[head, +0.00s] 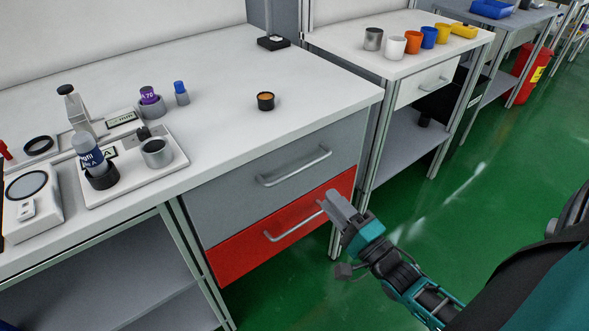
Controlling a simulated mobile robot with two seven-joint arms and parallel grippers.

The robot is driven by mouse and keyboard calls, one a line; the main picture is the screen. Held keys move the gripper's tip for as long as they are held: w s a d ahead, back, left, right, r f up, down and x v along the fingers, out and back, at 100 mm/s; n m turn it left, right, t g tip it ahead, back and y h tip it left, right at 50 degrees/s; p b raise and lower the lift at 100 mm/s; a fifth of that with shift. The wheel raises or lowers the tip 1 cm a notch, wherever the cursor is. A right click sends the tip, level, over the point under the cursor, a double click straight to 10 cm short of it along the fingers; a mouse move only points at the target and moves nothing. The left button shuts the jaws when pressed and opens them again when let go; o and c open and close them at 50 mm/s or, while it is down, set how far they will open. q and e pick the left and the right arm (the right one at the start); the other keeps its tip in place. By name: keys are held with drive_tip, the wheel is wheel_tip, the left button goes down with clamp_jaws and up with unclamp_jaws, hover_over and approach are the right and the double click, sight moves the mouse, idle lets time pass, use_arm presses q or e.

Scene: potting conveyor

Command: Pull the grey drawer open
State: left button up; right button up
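The grey drawer (225,200) is the upper drawer under the white workbench, and its front looks flush, so it is shut. Its silver bar handle (295,169) runs across the front. My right gripper (328,198) is in front of the drawer unit, below and right of the grey drawer's handle, near the right end of the red drawer's handle. Its grey fingers look apart, with nothing seen between them. Whether it touches the red drawer cannot be told. My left gripper is not in view.
The red drawer (222,264), with its own bar handle (295,228), sits directly below and looks shut. A small dark pot (265,101) stands on the workbench (225,75). A second bench (340,40) with several coloured cups stands to the right. Green floor (440,215) is open in front.

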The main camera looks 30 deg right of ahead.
sight(301, 167)
drive_tip(key=shift+b+x, duration=0.65)
drive_tip(key=shift+x, duration=5.1)
drive_tip(key=shift+a, duration=0.1)
clamp_jaws()
